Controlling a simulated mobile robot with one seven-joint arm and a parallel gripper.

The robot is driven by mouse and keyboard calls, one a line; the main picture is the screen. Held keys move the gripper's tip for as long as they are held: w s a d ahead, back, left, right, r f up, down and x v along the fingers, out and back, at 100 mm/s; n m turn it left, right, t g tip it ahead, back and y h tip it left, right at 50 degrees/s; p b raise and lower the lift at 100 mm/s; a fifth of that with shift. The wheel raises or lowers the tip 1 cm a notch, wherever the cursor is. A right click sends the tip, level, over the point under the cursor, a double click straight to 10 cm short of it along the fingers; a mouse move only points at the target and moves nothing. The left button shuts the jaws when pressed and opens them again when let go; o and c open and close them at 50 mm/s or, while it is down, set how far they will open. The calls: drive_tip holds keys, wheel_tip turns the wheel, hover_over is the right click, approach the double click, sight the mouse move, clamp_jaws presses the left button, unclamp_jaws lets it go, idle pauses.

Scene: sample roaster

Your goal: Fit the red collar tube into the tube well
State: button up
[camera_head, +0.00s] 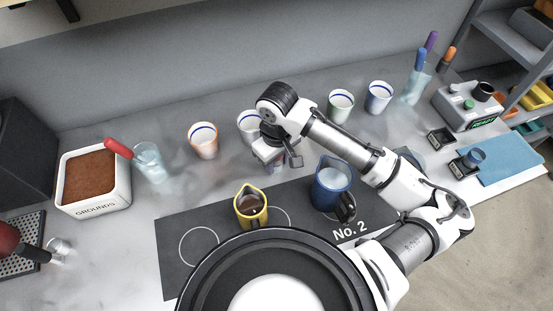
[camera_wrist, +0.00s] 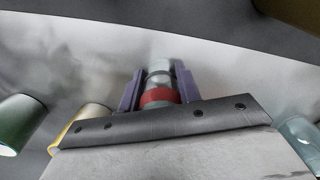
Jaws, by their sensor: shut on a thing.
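In the wrist view, the red collar tube (camera_wrist: 160,95) is a clear grey tube with a red band. It sits between the two purple fingers of my gripper (camera_wrist: 158,82), which is shut on it. In the head view my gripper (camera_head: 279,160) is above the counter, behind the blue pitcher and the yellow-rimmed pitcher. The tube cannot be made out there. I cannot tell for certain which thing is the tube well; two small black square holders (camera_head: 440,138) stand at the right, in front of a grey device (camera_head: 470,105) with a green display.
A blue pitcher (camera_head: 326,190) and a yellow-rimmed pitcher (camera_head: 251,208) stand on a dark mat (camera_head: 172,255). Several cups line the back, including an orange-rimmed one (camera_head: 203,140). A glass of pens (camera_head: 416,87) is near the device. A blue cloth (camera_head: 510,157) lies at right.

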drive_tip(key=shift+r, duration=0.1)
wheel_tip(320, 180, up, 16)
drive_tip(key=b, duration=0.5)
idle(1.2)
